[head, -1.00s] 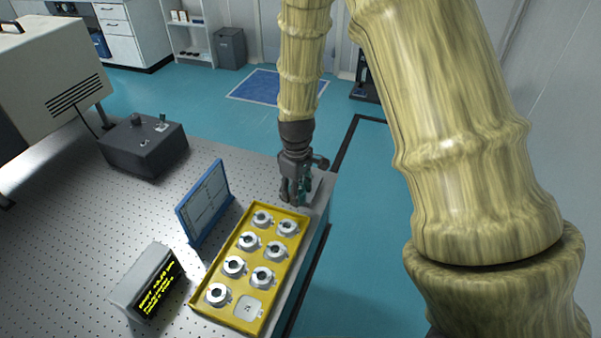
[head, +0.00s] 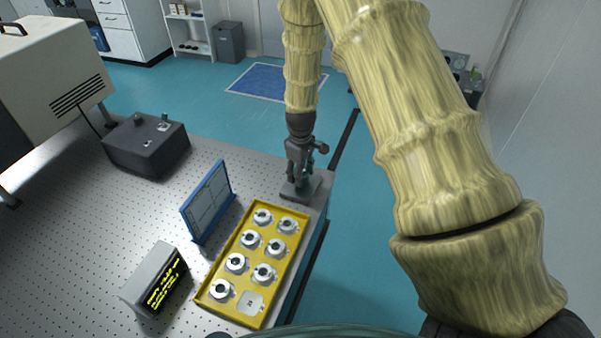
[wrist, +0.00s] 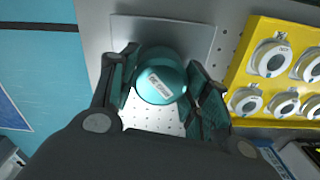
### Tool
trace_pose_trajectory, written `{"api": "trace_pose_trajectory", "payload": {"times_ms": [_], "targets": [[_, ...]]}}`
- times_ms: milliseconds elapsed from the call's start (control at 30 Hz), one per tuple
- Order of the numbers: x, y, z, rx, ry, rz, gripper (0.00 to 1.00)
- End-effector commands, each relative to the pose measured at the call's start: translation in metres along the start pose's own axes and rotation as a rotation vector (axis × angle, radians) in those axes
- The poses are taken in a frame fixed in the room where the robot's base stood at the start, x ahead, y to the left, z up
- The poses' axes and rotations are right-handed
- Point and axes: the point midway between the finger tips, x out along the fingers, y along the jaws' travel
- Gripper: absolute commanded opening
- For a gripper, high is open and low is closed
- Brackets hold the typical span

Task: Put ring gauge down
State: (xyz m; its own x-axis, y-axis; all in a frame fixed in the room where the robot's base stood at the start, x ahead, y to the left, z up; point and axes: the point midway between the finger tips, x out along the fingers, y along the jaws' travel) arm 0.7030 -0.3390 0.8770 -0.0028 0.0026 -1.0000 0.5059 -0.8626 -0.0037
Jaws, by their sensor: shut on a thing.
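My gripper (head: 301,180) is shut on a round teal thing (wrist: 160,78) with a small white printed label, seen between the fingers in the wrist view. It differs from the silver rings in the tray, and no bore shows, so I cannot tell that it is a ring gauge. A flat grey plate (head: 313,187) lies under the gripper near the table's far right corner; whether the teal thing touches it is unclear. The yellow tray (head: 233,320) holds several silver ring gauges (head: 250,240). Its near right place (head: 250,303) has no ring, only a pale square marker.
On the perforated table (head: 70,240) stand a blue-framed panel (head: 207,203), a grey display box with yellow text (head: 157,279) and a dark box (head: 146,146). The tray lies close to the plate. The table edge is just right of both.

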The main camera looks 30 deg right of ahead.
Motion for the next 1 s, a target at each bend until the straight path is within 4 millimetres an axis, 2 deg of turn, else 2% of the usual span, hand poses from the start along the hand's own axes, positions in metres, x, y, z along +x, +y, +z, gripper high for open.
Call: {"api": "trace_pose_trajectory", "payload": {"times_ms": [167,533,567,667,1000], "targets": [[0.01,0.0,-0.001,-0.001,0.001,0.001,0.17],[0.015,0.0,-0.001,-0.001,0.001,0.001,0.17],[0.015,0.0,0.0,-0.001,0.001,0.001,0.5],[0.014,0.0,0.0,-0.001,0.001,0.001,0.68],[0.013,0.0,0.0,-0.001,0.001,0.001,0.68]]}}
